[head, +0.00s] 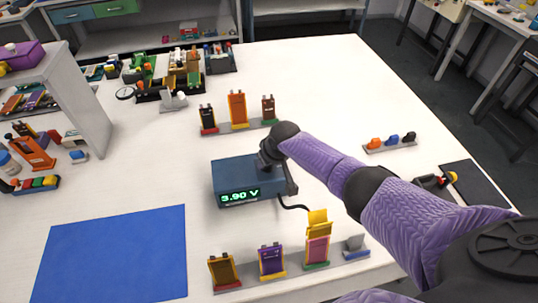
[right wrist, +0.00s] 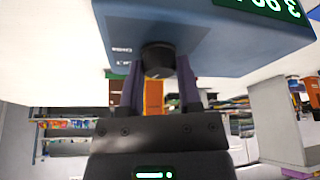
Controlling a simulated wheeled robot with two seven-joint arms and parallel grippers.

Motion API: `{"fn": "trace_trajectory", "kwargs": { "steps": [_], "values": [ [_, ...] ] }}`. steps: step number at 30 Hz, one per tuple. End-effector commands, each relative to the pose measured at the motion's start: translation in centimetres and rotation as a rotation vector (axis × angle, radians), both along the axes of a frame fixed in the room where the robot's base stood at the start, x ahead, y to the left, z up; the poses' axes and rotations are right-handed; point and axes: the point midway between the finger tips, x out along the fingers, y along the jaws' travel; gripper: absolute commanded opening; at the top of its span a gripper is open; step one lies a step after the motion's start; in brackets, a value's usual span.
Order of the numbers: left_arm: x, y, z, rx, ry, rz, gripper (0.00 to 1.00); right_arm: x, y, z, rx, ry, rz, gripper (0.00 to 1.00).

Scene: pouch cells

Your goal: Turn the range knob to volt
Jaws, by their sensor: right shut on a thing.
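The blue meter box (head: 230,177) stands in the middle of the white table. Its green display (head: 239,196) reads 3.90 V. In the right wrist view the box (right wrist: 205,32) appears upside down, with a dark round range knob (right wrist: 157,56) on its face and small white markings beside the knob, too small to read. My right gripper (right wrist: 158,72) is shut on the knob, one purple finger on each side. In the head view my arm and wrist cover the knob. My left gripper is not in view.
Pouch cells stand in a back rack (head: 240,126) and a front rack (head: 282,274). A blue mat (head: 113,255) lies at front left. A small rack with colored pieces (head: 390,146) and a dark mat (head: 482,186) are at right. A cable (head: 293,206) runs from the box.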

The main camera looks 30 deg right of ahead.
Motion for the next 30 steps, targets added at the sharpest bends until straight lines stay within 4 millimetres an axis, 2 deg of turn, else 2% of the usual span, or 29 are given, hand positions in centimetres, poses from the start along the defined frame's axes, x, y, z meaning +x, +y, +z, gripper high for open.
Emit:
{"fn": "trace_trajectory", "kwargs": {
  "steps": [3,13,30],
  "values": [
    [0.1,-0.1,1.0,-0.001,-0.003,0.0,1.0,0.0,0.1,0.3,0.003,0.001,-0.085,0.0],
    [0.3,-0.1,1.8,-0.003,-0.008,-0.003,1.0,0.0,0.2,0.1,0.001,-0.001,-0.266,0.0],
    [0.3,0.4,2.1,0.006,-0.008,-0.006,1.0,0.1,0.1,0.0,0.001,-0.002,-0.332,0.0]
  ]
}}
